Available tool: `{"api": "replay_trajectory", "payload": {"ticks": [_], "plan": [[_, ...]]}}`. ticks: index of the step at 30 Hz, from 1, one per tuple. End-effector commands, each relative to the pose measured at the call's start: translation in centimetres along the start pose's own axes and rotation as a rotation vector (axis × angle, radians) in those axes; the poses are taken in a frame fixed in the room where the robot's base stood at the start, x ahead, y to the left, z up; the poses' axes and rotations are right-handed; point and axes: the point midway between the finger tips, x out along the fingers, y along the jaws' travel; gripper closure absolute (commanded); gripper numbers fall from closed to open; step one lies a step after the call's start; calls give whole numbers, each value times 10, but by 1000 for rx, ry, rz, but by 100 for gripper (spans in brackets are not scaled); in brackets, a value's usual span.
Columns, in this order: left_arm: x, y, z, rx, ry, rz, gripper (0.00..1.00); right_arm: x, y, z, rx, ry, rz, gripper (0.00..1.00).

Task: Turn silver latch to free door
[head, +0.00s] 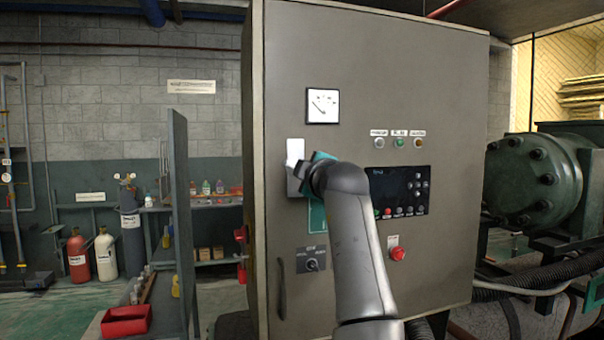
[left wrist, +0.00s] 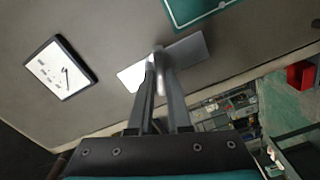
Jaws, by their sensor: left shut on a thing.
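The silver latch (head: 295,150) is a bright plate near the left edge of the grey cabinet door (head: 400,70), below a white gauge. The door looks closed. My left gripper (head: 296,172) is at the latch, its arm rising from the bottom of the head view and hiding part of the panel. In the left wrist view the latch (left wrist: 190,52) is a pale strip running across behind the fingertips. My left gripper (left wrist: 158,62) is shut on the latch's middle part, which the fingers partly hide. My right gripper is in neither view.
The door carries a gauge (head: 322,106), a display panel (head: 400,190), a red knob (head: 396,253) and a black rotary switch (head: 311,260). A green compressor (head: 530,180) stands to the right. Gas cylinders (head: 105,255) and a red tray (head: 126,320) are at the left.

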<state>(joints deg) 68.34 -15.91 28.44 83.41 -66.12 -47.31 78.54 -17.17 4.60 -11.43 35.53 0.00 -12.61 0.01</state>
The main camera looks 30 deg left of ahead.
Motion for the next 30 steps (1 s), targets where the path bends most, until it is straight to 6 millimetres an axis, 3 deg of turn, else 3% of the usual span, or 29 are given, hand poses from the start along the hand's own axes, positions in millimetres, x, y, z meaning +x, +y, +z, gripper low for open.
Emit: {"api": "replay_trajectory", "payload": {"ticks": [8,16,17,23,30], "plan": [[1,-3,2,-14,-3,-8,100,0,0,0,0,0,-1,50],[0,-4,2,-297,-3,-8,100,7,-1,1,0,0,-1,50],[0,-4,2,-310,-3,-8,83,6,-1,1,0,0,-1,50],[0,-2,1,-302,-1,-5,60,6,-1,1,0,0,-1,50],[0,-1,0,-301,0,-2,59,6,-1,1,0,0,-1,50]]}}
